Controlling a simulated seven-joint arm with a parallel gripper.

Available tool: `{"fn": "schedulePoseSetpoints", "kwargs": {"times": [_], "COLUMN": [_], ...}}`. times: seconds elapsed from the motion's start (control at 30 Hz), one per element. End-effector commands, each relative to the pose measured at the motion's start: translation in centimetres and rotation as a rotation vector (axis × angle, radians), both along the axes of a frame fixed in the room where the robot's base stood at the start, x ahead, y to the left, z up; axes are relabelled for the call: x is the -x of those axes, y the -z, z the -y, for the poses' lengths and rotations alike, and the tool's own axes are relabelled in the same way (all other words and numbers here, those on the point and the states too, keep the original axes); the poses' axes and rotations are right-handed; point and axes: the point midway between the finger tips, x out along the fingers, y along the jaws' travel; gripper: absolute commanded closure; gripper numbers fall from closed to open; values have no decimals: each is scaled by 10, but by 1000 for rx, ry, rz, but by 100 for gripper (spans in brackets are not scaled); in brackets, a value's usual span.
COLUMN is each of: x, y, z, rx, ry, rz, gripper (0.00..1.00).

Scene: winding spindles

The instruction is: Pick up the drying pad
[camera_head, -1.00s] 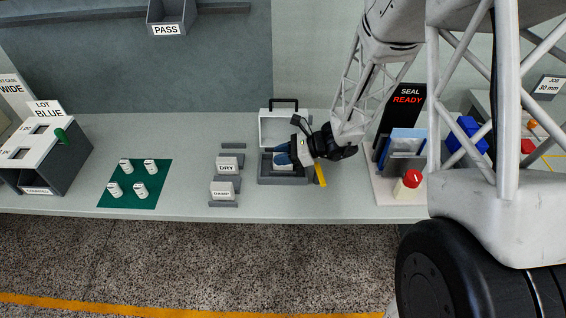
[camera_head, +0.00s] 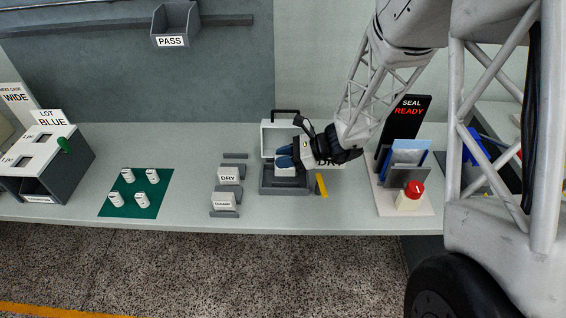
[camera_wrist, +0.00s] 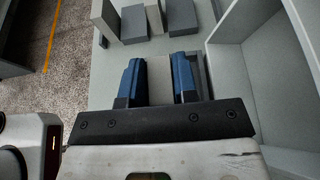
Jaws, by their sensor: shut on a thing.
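My gripper (camera_head: 284,157) reaches in from the right, its blue fingers over an open grey case (camera_head: 286,189) with a raised white lid. The fingers also show in the wrist view (camera_wrist: 158,82), a gap apart. They are shut on a pale piece, which I take for the drying pad (camera_head: 285,171), just below the fingers in the head view.
Blocks marked DRY (camera_head: 229,174) and DAMP (camera_head: 223,200) stand left of the case. A green mat (camera_head: 130,205) with several white spindles lies further left. A yellow bar (camera_head: 321,187) lies right of the case. The SEAL READY station (camera_head: 406,205) stands at right. The bench front is clear.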

Motion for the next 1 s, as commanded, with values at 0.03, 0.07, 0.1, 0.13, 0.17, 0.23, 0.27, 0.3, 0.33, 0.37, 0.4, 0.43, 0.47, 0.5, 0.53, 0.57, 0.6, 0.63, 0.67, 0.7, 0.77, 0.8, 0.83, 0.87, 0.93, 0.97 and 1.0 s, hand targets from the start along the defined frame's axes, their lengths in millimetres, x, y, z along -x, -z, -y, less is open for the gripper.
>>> {"fn": "schedulePoseSetpoints", "kwargs": {"times": [0.03, 0.07, 0.1, 0.13, 0.17, 0.23, 0.27, 0.3, 0.33, 0.37, 0.4, 0.43, 0.47, 0.5, 0.53, 0.57, 0.6, 0.63, 0.67, 0.7, 0.77, 0.8, 0.83, 0.87, 0.93, 0.97, 1.0], "x": [10, 14, 20, 25, 30, 42, 47, 54, 59, 64, 72, 77, 81, 88, 93, 97, 103, 107, 112, 117, 124, 128, 131, 134, 139, 141, 143], "y": [1, 1, 0, -1, -1, -2, -3, -3, -4, -4, -5, -5, -6, -7, -7, -7, -8, -9, -9, -9, -10, -10, -11, -11, -11, -11, -11], "z": [3, 4, 7, 8, 10, 14, 16, 18, 20, 21, 24, 25, 27, 29, 31, 32, 34, 36, 37, 39, 41, 42, 43, 44, 46, 47, 47], "rx": [0, 0, 0, 0, 0, 0, 0, 0, 0, 0, 0, 0, 0, 1, 1, 1, 1, 1, 1, 1, 1, 1, 1, 1, 1, 1, 1], "ry": [1, 1, 2, 1, 1, 2, 2, 3, 3, 2, 2, 2, 2, 1, 2, 2, 2, 2, 2, 2, 2, 2, 2, 2, 2, 2, 2], "rz": [-5, -5, -4, -3, -3, -2, -3, -4, -4, -4, -4, -5, -4, -3, -2, -3, -2, -2, -2, -3, -3, -3, -4, -4, -5, -5, -4], "gripper": [96, 96, 96, 96, 96, 96, 96, 96, 96, 96, 96, 96, 96, 96, 96, 96, 96, 96, 96, 96, 96, 96, 96, 96, 96, 96, 96]}}
